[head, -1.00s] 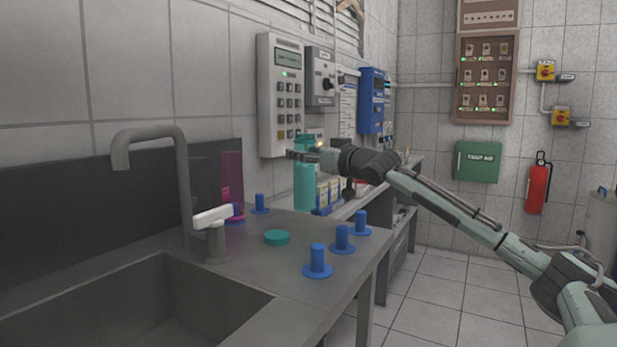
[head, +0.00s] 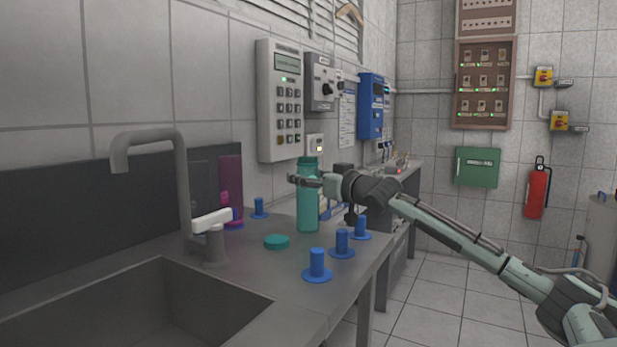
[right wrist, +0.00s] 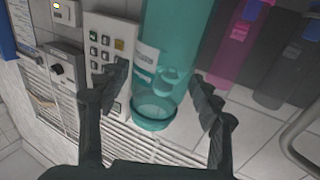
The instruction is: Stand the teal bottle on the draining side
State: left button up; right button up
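The teal bottle (head: 307,212) is upright over the far part of the steel counter in the head view; its base is at or just above the surface, I cannot tell which. My right gripper (head: 307,180) is around its upper body. In the right wrist view the bottle (right wrist: 172,45) is between the two fingers (right wrist: 165,88), its open mouth toward the picture's bottom; the fingers look closed on it, though contact on the left side is unclear. A teal round lid (head: 276,242) lies flat on the counter (head: 250,262). My left gripper is out of view.
Blue pegs (head: 317,266) with round bases stand along the counter's right edge and near the back. A magenta bottle (head: 231,180) and a dark bottle (head: 206,190) are by the wall. The tap (head: 182,190) and sink (head: 150,300) are to the left.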

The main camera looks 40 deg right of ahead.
jog(key=shift+r, duration=0.15)
jog(key=shift+s, duration=0.1)
pick_arm(q)
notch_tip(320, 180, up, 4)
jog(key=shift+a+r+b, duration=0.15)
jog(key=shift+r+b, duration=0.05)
jog(key=shift+b, duration=0.8)
pick_arm(e)
jog(key=s+a, duration=0.1)
jog(key=s, duration=1)
jog(key=shift+s+a, duration=0.15)
jog(key=shift+s, duration=0.25)
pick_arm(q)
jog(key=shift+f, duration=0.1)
